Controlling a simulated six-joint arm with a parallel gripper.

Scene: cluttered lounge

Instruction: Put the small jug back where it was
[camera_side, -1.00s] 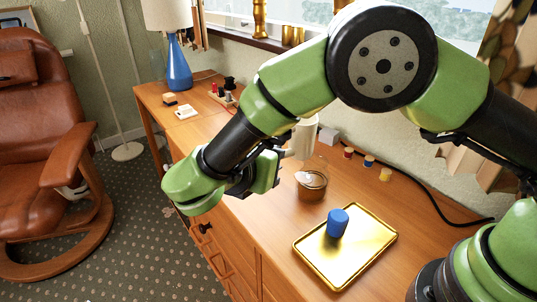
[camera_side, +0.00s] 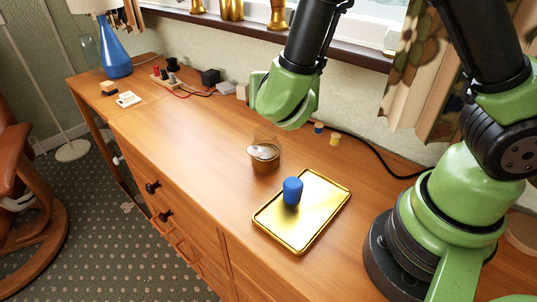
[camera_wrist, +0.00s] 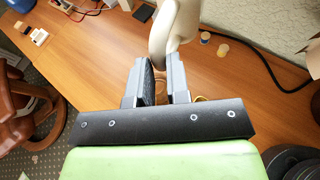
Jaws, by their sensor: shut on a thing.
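The small jug (camera_wrist: 186,18) is cream-coloured and shows at the top of the wrist view, partly cut off by the frame edge. My gripper (camera_wrist: 161,62) is shut on it, with the two dark fingers on either side of its curved handle. In the side view my green wrist (camera_side: 283,95) is over the back of the wooden desk, and it hides the jug and the fingers. I cannot tell the jug's height above the desk.
A brown pot (camera_side: 264,163) stands in front of my wrist. A gold tray (camera_side: 318,222) holds a blue cylinder (camera_side: 292,190). Spools (camera_side: 335,140) and a black cable (camera_side: 385,168) lie along the wall. The desk's left-middle is clear.

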